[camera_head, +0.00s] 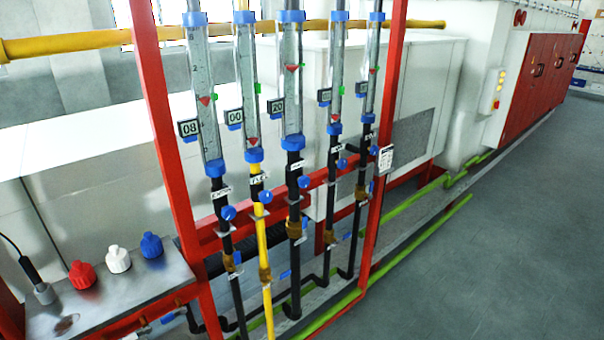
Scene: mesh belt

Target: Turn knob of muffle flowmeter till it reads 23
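Several clear flowmeter tubes with blue end caps stand in a row on a red frame. The leftmost tube (203,95) has a display (188,129) reading 08. The second tube (247,90), above a yellow pipe, has a display (234,117) reading 00, with its red marker low. The middle tube (291,75) has a display (278,106) reading 20. The two right displays are too small to read. Blue knobs sit below the tubes, including the second tube's knob (265,197). Small pipe labels are too blurred to identify the muffle flowmeter surely. Neither gripper is in view.
A red post (160,120) and another red post (388,100) flank the tubes. A metal shelf (140,288) at lower left carries red, white and blue knobs. Grey floor (480,260) is clear at right. White cabinets stand behind.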

